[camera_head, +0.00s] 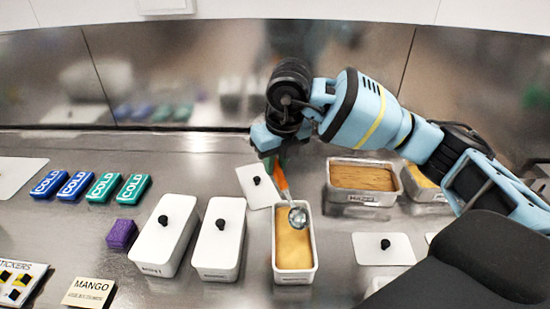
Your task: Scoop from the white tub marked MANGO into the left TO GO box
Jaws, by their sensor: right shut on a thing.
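My right gripper (274,155) comes in from the right and is shut on the orange-handled scoop (282,182). The scoop points down, and its metal bowl is at the far end of an open white tub (281,276) of yellow-orange ice cream (293,247). I cannot tell whether the bowl touches the ice cream or hangs just above it. No readable name shows on this tub. A card marked MANGO (89,291) stands at the lower left. No TO GO box and no left gripper are in view.
Two lidded white tubs (165,236) (219,239) stand left of the open tub. A brown-filled tub (362,184) is at the right. Loose lids (258,187) (383,249) lie on the steel counter. COLD packs (90,186) and a purple block (121,234) are at the left.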

